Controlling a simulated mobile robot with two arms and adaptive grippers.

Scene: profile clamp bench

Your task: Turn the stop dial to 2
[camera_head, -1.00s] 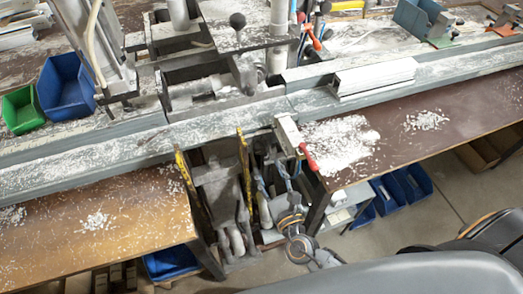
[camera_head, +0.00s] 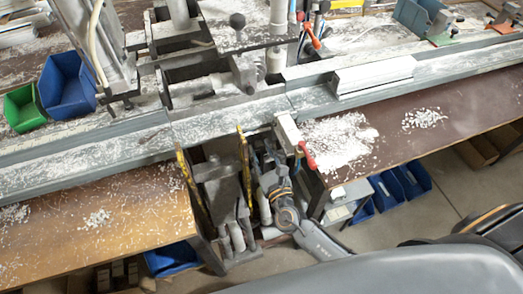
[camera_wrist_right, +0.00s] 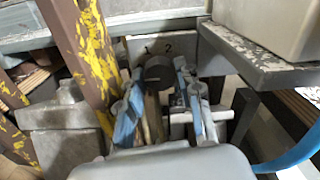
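The stop dial (camera_wrist_right: 159,72) is a dark round knob on a grey plate (camera_wrist_right: 198,50) under the bench, in the right wrist view. The marks 1 and 2 show on the plate above it. My right gripper (camera_wrist_right: 160,76) has its two blue-edged fingers on either side of the dial, open, with small gaps seeming to remain. Whether a finger touches the dial is unclear. I cannot tell surely which mark the dial points to. In the head view the right gripper (camera_head: 266,152) is below the bench's front rail, and the dial is hidden. My left gripper is not in view.
Wooden table tops (camera_head: 140,222) flank the gap. Blue bins (camera_head: 410,182) sit lower right.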

